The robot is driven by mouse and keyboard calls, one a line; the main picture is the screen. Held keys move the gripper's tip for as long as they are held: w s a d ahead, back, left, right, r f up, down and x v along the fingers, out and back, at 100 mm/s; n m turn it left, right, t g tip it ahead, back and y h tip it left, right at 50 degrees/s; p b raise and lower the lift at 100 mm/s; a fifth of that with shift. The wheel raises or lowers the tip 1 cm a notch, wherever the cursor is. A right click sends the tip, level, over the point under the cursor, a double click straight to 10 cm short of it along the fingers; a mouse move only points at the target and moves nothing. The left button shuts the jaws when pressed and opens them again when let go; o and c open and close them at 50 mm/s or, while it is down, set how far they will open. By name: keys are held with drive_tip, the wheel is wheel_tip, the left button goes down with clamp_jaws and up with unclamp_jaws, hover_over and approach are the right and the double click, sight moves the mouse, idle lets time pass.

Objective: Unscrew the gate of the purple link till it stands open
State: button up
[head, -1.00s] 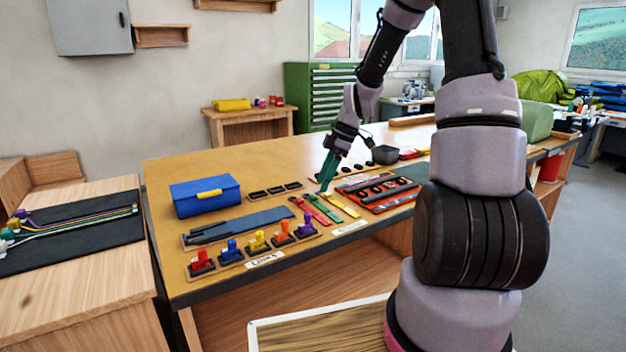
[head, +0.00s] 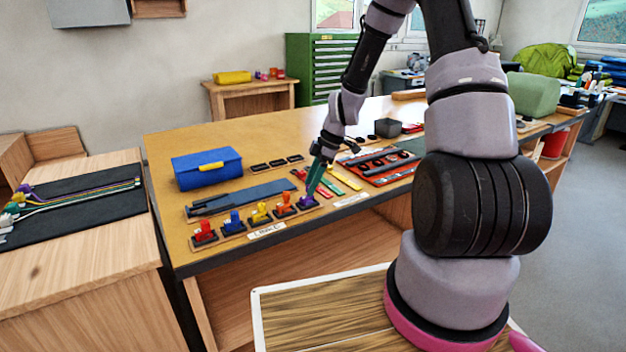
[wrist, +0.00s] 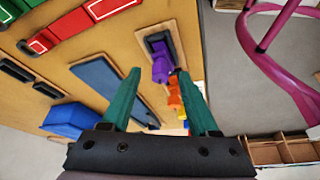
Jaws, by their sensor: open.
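The purple link (head: 307,201) sits on its dark base at the right end of the row of coloured links near the table's front edge. In the wrist view the purple link (wrist: 161,66) shows ahead of the jaws, between their lines. My gripper (head: 316,182) has green fingers and is above the purple link, pointing down. In the wrist view my gripper (wrist: 165,85) is open with nothing between its fingers. The link's gate is too small to make out.
The orange link (head: 283,203) stands just left of the purple one, with yellow, blue and red links further left. A blue box (head: 205,170) and a grey-blue strap (head: 240,197) lie behind. A red tray (head: 378,166) is at the right.

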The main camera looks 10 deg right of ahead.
clamp_jaws()
drive_tip(key=n, duration=0.2)
drive_tip(key=n+g, duration=0.1)
drive_tip(key=n, duration=0.1)
drive_tip(key=shift+w+g, duration=0.15)
drive_tip(key=shift+g, duration=0.15)
unclamp_jaws()
drive_tip(key=shift+r, duration=0.1)
